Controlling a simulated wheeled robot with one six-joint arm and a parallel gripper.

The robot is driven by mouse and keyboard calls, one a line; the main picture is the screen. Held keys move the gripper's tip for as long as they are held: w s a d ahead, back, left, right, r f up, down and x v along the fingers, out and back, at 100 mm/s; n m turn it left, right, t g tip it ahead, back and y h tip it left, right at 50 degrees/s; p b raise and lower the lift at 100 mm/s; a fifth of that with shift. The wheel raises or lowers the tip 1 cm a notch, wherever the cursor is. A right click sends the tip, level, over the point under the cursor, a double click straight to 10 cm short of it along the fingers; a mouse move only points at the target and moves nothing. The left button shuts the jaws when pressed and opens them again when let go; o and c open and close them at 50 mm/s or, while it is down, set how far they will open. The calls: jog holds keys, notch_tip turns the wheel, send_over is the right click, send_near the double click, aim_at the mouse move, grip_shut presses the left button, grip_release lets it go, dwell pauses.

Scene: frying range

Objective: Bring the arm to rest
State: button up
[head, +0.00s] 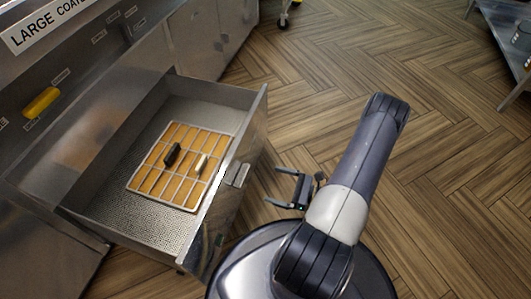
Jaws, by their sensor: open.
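My gripper (272,188) is open and empty. It hangs over the wood floor, right of the open drawer's front. My arm (362,165) is folded above my round base, with its bend up and to the right. The gripper's fingers point left, toward the drawer front, with a gap between them and the metal.
A metal drawer (248,142) stands pulled out. In it lies an orange tray with a pale grid (148,183), bearing a black piece (173,154) and a pale piece (201,164). A yellow object (41,102) is on the panel. A metal table (508,35) stands far right. Floor between is clear.

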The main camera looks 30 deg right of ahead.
aim_at(246, 176)
jog(key=shift+b+x, duration=1.35)
jog(key=shift+x, duration=4.15)
